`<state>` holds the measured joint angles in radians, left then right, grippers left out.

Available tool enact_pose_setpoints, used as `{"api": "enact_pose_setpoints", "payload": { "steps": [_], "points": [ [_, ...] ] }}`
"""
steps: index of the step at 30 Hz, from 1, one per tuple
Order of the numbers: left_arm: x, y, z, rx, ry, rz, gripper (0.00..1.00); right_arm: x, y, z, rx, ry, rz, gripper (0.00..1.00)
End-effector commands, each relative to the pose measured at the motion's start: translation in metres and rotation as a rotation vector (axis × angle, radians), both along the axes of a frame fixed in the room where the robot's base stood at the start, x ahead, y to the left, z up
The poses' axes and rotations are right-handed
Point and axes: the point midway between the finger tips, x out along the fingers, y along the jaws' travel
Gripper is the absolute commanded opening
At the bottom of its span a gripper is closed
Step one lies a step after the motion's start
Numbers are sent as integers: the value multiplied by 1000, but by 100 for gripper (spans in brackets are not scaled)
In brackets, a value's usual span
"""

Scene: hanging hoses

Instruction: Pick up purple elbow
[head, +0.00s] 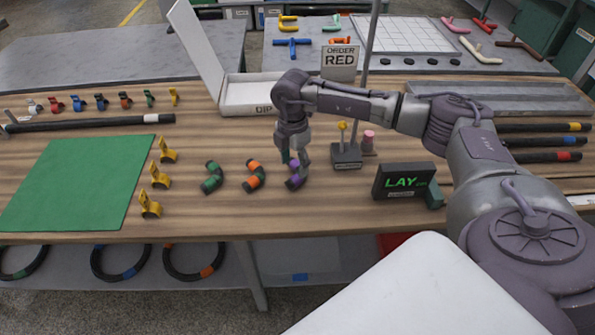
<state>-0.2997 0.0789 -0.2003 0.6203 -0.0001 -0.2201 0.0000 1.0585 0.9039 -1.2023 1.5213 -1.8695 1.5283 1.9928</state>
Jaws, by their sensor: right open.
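The purple elbow (294,182) is a short dark bent tube with purple bands. It lies on the wooden table near the front edge, right of an orange-banded elbow (254,176) and a green-banded elbow (212,178). My right gripper (294,160) points down directly over the purple elbow and hides its upper part. The gripper is open, its fingertips at or just above the elbow. I cannot tell whether they touch it. My left gripper is not in view.
A small stand (347,156) and a black LAY display (404,181) stand right of the gripper. An open white box (250,95) is behind it. Several yellow clips (160,178) border a green mat (70,188) at left. Bare wood lies in front of the elbows.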

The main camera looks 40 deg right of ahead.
Motion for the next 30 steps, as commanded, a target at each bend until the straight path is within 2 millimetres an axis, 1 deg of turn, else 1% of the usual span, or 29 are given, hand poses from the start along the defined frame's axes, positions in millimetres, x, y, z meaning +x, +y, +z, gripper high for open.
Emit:
{"api": "enact_pose_setpoints", "payload": {
  "steps": [5,10,12,14,17,22,23,30],
  "points": [
    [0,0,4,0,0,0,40,-1,0,-11,0,2,1,59],
    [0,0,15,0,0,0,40,-3,-3,-36,-1,4,1,59],
    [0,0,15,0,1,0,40,-3,-2,-47,1,3,1,59],
    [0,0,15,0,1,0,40,-3,-2,-53,1,2,2,59],
    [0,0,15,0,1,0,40,-2,-2,-57,1,0,2,59],
    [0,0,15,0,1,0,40,-2,-2,-58,1,-1,2,59],
    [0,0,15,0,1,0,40,-2,-2,-58,1,-1,2,57],
    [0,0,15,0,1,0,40,-2,-2,-58,1,-1,2,17]
  ]
}}
